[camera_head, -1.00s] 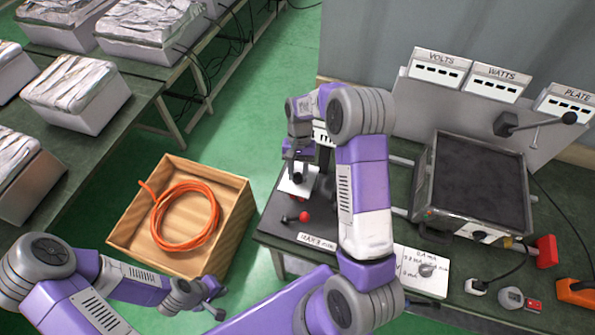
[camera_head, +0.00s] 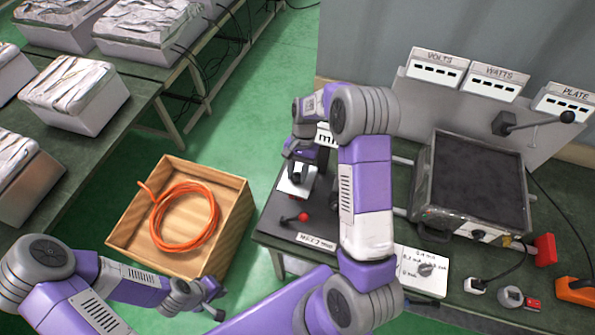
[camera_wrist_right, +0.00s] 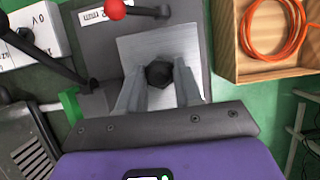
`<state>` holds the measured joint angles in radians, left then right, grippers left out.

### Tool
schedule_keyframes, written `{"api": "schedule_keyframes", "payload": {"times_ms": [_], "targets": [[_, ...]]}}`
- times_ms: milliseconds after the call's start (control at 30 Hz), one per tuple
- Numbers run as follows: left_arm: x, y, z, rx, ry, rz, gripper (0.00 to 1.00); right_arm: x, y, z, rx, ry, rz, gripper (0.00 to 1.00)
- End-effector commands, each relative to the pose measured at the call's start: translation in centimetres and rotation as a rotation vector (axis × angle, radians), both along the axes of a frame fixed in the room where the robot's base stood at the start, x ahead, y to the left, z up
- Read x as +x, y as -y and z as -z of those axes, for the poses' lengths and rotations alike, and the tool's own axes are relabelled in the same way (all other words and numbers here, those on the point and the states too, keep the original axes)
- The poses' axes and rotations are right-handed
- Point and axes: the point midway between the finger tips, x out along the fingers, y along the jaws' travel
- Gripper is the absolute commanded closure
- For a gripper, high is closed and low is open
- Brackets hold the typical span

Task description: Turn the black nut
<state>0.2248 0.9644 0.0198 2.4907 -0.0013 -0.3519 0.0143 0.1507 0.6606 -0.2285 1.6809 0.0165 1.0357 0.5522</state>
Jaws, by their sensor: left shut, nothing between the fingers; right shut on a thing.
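The black nut (camera_wrist_right: 159,74) sits on a light metal plate (camera_wrist_right: 135,47) in the right wrist view. My right gripper (camera_wrist_right: 160,82) is shut on the nut, with one finger at each side of it. In the head view my right gripper (camera_head: 299,172) reaches down over the plate at the left end of the bench, and the nut is a small dark spot between its fingers. My left gripper (camera_head: 214,304) is shut and empty, low at the front, beside the wooden box and away from the nut.
A wooden box (camera_head: 125,232) with a coiled orange hose (camera_head: 212,232) stands on the green floor. A red-knobbed lever (camera_head: 303,217) lies near the plate. The dark heating unit (camera_head: 432,170), a dial box (camera_head: 436,268) and cables fill the bench to the right.

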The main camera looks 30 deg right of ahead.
Motion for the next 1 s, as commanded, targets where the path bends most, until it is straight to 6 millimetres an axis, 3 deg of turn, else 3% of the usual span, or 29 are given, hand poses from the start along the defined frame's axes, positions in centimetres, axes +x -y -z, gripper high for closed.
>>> {"api": "schedule_keyframes", "payload": {"times_ms": [33, 200, 567, 1000], "targets": [[0.0, 0.0, 0.0, 0.000, 0.000, 0.000, 1.00, 0.1, 0.0, -0.1, -0.001, 0.004, -0.001, 0.65], [0.0, 0.0, 0.0, 0.000, 0.000, 0.000, 1.00, 0.1, 0.0, -0.1, 0.000, 0.003, -0.001, 0.40], [0.0, 0.0, 0.0, 0.000, 0.000, 0.000, 1.00, 0.3, 0.2, -0.7, -0.001, 0.003, -0.001, 0.40], [0.0, 0.0, 0.0, 0.000, 0.000, 0.000, 1.00, 1.8, 2.1, -6.6, -0.001, 0.003, -0.001, 0.40]]}}
